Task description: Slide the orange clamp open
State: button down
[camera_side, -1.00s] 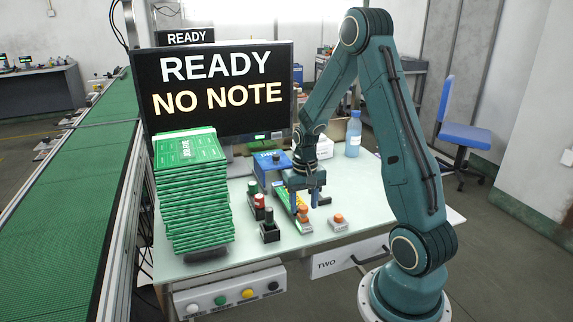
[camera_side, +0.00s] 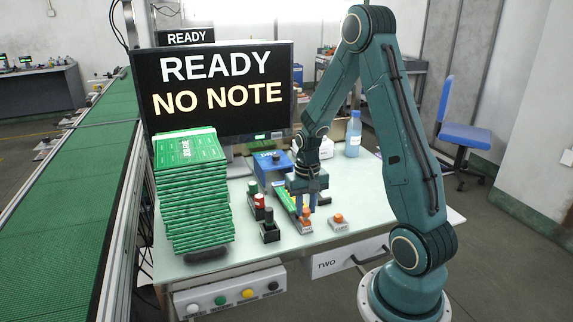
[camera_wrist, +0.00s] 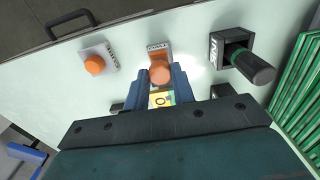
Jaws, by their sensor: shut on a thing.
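The orange clamp (camera_side: 306,214) is a round orange knob on a small grey base at the front end of a green board (camera_side: 287,198) on the pale bench. In the wrist view the orange clamp (camera_wrist: 160,72) is between my two blue fingers, with the green and yellow board (camera_wrist: 160,98) just behind it. My gripper (camera_side: 307,207) points down over the clamp. It also shows in the wrist view (camera_wrist: 160,80), shut on the knob. The fingers hide part of the knob's sides and the board.
A second orange knob on a pale base (camera_side: 338,222) stands close to the right. A black block with a dark handle (camera_side: 269,231) stands to the left. A tall stack of green boards (camera_side: 190,195), a blue box (camera_side: 272,167) and a bottle (camera_side: 353,135) are further off.

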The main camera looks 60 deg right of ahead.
jog(key=shift+s+a, duration=0.6)
jog(key=c, duration=1.2)
grip_release()
jog(key=shift+o, duration=0.2)
jog(key=shift+r, duration=0.1)
jog(key=shift+d+r, duration=0.1)
jog(key=shift+r, duration=0.65)
notch_tip(320, 180, up, 12)
jog(key=shift+r, duration=0.1)
